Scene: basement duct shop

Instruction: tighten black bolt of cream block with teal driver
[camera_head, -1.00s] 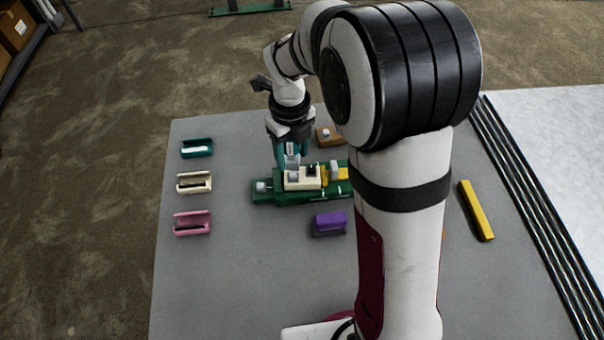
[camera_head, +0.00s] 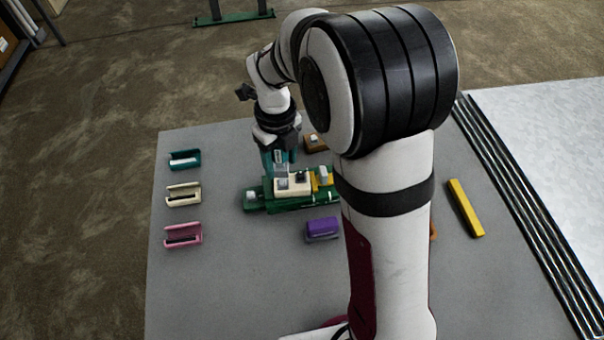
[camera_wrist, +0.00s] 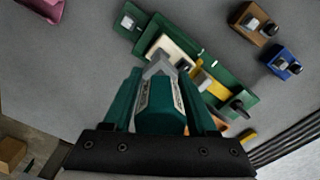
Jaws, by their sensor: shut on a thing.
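My gripper (camera_head: 280,158) is over the left part of the cream block (camera_head: 293,187). In the wrist view, my gripper (camera_wrist: 162,80) is shut on the teal driver (camera_wrist: 160,112), whose grey end points at the cream block (camera_wrist: 172,45). The cream block sits in a green fixture (camera_head: 256,205), beside a yellow block (camera_head: 325,180). A dark bolt (camera_head: 301,176) shows on the block's top, with a grey piece (camera_head: 282,184) to its left. The driver's end is near the block; I cannot tell whether it touches a bolt.
Teal (camera_head: 185,160), cream (camera_head: 184,196) and pink (camera_head: 183,235) holders stand at left. A purple block (camera_head: 322,230) is in front of the fixture. A brown block (camera_head: 314,143) is behind. A yellow bar (camera_head: 465,208) lies right. A blue block (camera_wrist: 284,63) shows in the wrist view.

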